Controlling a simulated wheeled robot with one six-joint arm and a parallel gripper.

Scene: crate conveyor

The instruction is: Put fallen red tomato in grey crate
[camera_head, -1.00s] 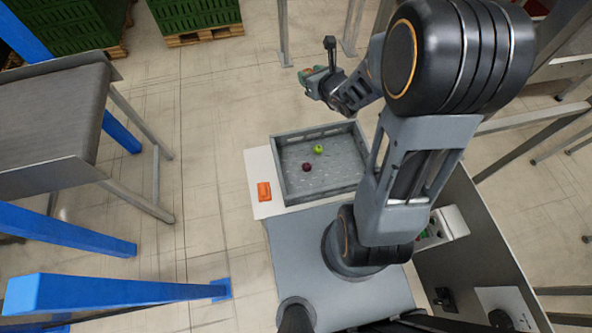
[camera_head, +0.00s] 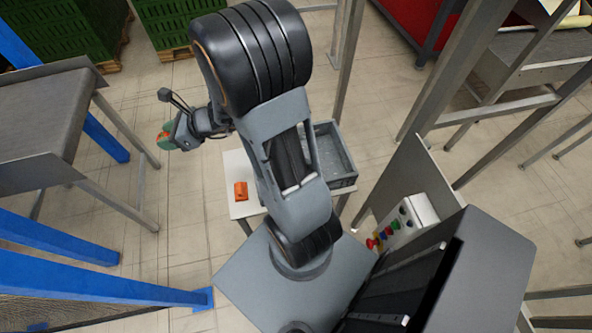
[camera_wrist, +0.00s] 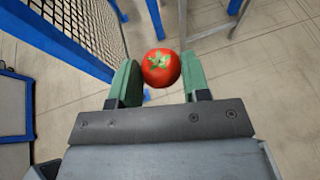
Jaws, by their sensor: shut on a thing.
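My gripper (camera_wrist: 160,75) has two green fingers, shut on a red tomato (camera_wrist: 160,68) with a green calyx in the wrist view. The tomato sits between the fingertips, above the tiled floor. In the head view my gripper (camera_head: 166,137) is at the upper left, out over the floor, left of the grey crate.
An orange object (camera_head: 241,191) lies on the white top (camera_head: 222,208) beside my arm. A conveyor (camera_head: 45,125) stands at the left, with blue beams (camera_head: 90,283) below it. Green crates (camera_head: 175,25) are stacked at the back. Bare floor lies between conveyor and stand.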

